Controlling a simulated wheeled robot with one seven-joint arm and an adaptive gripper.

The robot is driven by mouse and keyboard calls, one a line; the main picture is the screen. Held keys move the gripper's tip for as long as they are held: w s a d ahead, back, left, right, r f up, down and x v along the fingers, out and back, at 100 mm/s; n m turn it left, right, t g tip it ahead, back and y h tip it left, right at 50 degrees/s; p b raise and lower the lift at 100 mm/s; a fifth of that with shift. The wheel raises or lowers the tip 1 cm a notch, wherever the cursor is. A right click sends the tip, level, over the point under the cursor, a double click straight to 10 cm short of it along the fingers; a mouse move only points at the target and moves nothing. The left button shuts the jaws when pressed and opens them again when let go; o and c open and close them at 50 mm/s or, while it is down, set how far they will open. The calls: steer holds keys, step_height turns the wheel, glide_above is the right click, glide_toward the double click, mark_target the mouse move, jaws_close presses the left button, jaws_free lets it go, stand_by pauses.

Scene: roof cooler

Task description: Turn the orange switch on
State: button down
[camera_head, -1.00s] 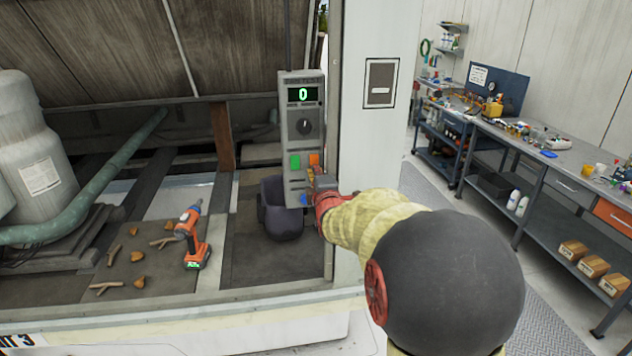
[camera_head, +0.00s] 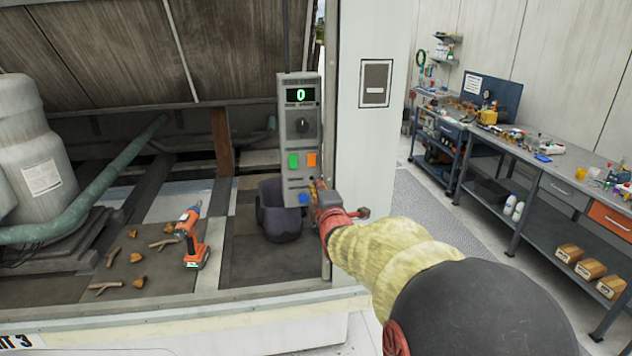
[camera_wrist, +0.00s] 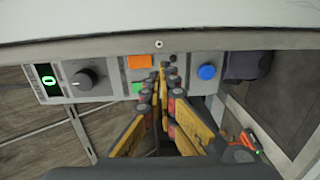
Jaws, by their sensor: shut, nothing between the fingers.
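The orange switch (camera_head: 312,160) is a square button on the grey control panel (camera_head: 287,126), right of a green button (camera_head: 294,161). I cannot tell whether the tips touch the panel. In the head view my gripper (camera_head: 318,187) is at the panel's lower right, below the orange switch.
The panel has a green display reading 0 (camera_head: 300,95) and a black knob (camera_head: 302,126). A dark bucket (camera_head: 276,215) stands behind it. A white post (camera_head: 366,140) is close on the right.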

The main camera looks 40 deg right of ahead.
steer(key=v, duration=0.6)
steer(key=shift+f, duration=0.45)
steer(key=s+a+f+m+g+y, duration=0.25)
steer(key=s+f+m+g, duration=0.2)
steer(key=f, duration=0.25)
steer(key=s+a+f+m+g+y, duration=0.1)
steer(key=s+a+f+m+g, duration=0.25)
steer(key=f+m, duration=0.3)
steer(key=s+a+f+m+g+y, duration=0.1)
steer(key=s+a+m+y, duration=0.1)
steer(key=s+a, duration=0.5)
steer(key=s+a+m+g+y, duration=0.15)
steer(key=s+a, duration=0.35)
steer(key=a, duration=0.5)
steer(key=s+a+r+n+y, duration=0.1)
steer(key=a+r, duration=0.1)
steer(key=a, duration=0.3)
steer(key=s+a+r+n+t+y, duration=0.1)
steer(key=a+r, duration=0.1)
steer(key=a, duration=0.3)
steer(key=shift+s+r+n, duration=0.35)
steer(key=shift+s+r, duration=0.05)
